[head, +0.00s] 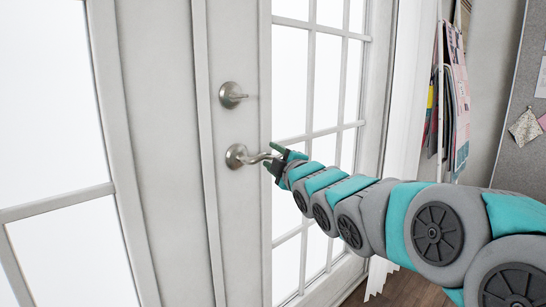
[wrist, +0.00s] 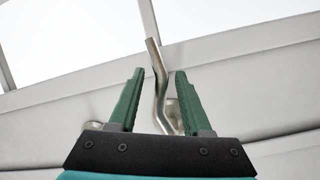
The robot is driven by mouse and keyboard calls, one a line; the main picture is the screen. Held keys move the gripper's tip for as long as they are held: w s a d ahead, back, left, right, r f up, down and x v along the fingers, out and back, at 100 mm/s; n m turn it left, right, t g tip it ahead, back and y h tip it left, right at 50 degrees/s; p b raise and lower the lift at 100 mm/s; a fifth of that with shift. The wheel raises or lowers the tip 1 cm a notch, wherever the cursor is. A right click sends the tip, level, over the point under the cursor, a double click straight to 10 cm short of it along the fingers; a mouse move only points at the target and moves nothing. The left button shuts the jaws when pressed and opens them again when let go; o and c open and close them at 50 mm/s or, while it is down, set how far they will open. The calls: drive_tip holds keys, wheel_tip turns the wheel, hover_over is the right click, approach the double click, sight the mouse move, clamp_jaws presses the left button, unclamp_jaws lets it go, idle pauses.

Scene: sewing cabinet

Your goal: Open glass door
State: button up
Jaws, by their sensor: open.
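The white glass door (head: 165,150) stands in front of me, with glass panes in a white frame. Its silver lever handle (head: 237,156) sticks out to the right from a round plate, below a round deadbolt (head: 232,95). My gripper (head: 274,156) is at the free end of the lever. In the wrist view, my gripper (wrist: 154,77) is open, and the bent lever (wrist: 158,75) runs between its two green fingers, closer to the right one. I cannot tell whether a finger touches it. The base of the handle is partly hidden behind the gripper body.
A second paned section (head: 320,85) is right of the handle, partly behind my arm. Papers (head: 455,95) hang on the wall farther right, beside a grey pinboard (head: 525,95). Wooden floor (head: 405,290) shows at the bottom right.

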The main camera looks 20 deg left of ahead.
drive_tip(key=shift+w, duration=0.1)
clamp_jaws()
idle(0.3)
drive_tip(key=shift+f, duration=0.1)
idle(1.0)
